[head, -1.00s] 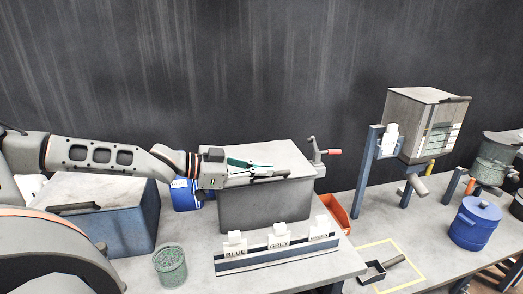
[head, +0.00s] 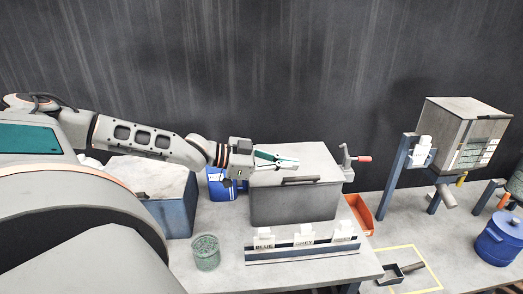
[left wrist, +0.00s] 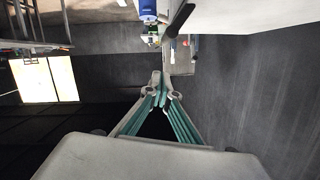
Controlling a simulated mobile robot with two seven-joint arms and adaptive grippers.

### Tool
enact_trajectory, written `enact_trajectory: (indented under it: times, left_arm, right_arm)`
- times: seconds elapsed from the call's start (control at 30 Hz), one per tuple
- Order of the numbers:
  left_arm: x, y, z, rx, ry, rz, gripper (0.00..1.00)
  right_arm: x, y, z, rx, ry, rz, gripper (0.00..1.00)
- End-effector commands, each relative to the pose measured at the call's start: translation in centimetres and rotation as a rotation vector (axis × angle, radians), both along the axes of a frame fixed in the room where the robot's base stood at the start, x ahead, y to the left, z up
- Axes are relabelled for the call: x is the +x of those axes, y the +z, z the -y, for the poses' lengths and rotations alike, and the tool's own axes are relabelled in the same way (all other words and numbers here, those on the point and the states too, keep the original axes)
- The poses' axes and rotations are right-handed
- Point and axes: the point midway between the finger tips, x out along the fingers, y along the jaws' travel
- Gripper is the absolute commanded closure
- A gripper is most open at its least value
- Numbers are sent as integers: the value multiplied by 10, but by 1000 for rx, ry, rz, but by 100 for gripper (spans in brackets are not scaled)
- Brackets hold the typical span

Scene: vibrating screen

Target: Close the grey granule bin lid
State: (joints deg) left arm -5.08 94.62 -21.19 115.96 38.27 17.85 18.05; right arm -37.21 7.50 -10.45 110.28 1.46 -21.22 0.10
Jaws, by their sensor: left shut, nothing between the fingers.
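The grey granule bin (head: 293,206) stands on the table in the middle of the head view, behind the name cards. Its light grey lid (head: 322,168) lies flat across the top, with a dark handle (head: 301,181) at the front edge; no gap shows under it. My left gripper (head: 296,162) is over the lid's left and middle part, fingers together and empty. I cannot tell whether it touches the lid. In the left wrist view its teal-lined fingers (left wrist: 157,82) meet at the tips. My right gripper is not in view.
A blue bin (head: 178,212) with a pale lid stands at the left. A cup of green granules (head: 206,253) and a card rack (head: 300,252) stand in front. An orange tray (head: 360,213), a hand crank (head: 349,158) and a blue lidded pail (head: 500,240) are to the right.

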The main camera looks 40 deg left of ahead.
Motion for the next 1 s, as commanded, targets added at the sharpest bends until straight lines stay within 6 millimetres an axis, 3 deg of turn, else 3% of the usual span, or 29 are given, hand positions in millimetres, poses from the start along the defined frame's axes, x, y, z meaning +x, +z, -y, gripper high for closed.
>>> enact_trajectory:
  times: [0.03,0.2,0.6,1.0]
  left_arm:
    - [-2,5,-2,-2,3,-1,100]
    - [-15,4,-10,3,-6,-2,100]
    - [-52,15,-40,4,1,1,100]
    - [-61,19,-46,-1,1,1,100]
  right_arm:
    - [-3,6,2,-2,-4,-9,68]
    - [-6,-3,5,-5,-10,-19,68]
    - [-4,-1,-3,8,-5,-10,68]
    - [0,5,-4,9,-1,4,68]
